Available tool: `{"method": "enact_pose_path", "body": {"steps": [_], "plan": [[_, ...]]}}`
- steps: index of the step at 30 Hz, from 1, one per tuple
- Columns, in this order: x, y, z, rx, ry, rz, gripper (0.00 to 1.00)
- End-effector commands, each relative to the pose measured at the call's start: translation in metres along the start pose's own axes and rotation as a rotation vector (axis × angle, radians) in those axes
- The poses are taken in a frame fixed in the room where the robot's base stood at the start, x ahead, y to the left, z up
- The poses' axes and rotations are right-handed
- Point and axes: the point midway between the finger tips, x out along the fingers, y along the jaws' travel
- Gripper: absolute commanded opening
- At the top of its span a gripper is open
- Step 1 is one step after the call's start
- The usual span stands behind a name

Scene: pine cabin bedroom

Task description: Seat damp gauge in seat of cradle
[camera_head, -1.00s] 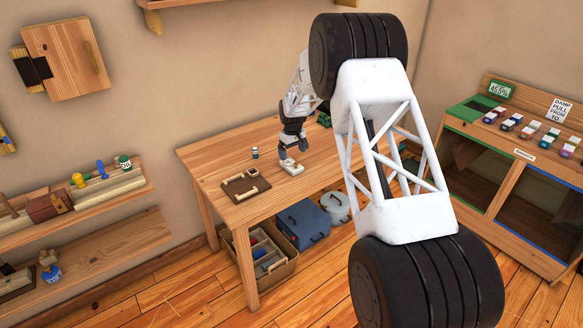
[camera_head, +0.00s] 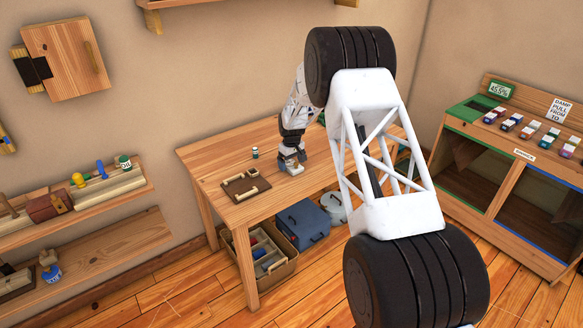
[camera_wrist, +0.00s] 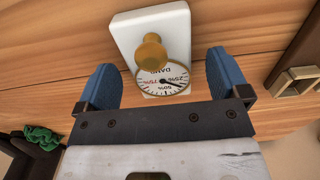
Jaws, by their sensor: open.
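The damp gauge (camera_wrist: 150,38) is a white block with a round dial and a brass knob, lying on the wooden table. In the wrist view it sits ahead of and between the two blue fingertips of my open gripper (camera_wrist: 163,75), with a gap on each side. In the head view my gripper (camera_head: 292,158) is low over the table and the gauge (camera_head: 292,168) shows just in front of it. The cradle (camera_head: 245,185) is a dark brown board with pale wooden rails, lying left of the gauge. Part of it shows at the wrist view's right edge (camera_wrist: 297,82).
A small bottle (camera_head: 255,153) stands on the table (camera_head: 217,160) behind the cradle. A green crumpled thing (camera_wrist: 42,137) shows at lower left in the wrist view. Below the table are a basket (camera_head: 262,255) and a blue box (camera_head: 302,223).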

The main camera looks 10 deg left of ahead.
Motion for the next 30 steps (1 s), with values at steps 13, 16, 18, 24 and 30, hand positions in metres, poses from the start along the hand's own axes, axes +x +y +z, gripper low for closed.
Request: {"method": "enact_pose_path", "body": {"steps": [13, 16, 18, 24, 30], "plan": [[0.0052, -0.0001, -0.0001, 0.0, 0.0, 0.0, 0.94], [0.0051, -0.0001, -0.0001, 0.0, 0.0, 0.0, 0.94], [0.0051, -0.0001, -0.0001, 0.0, 0.0, 0.0, 0.94], [0.0051, -0.0001, -0.0001, 0.0, 0.0, 0.0, 0.69], [0.0051, -0.0001, -0.0001, 0.0, 0.0, 0.0, 0.38]]}}
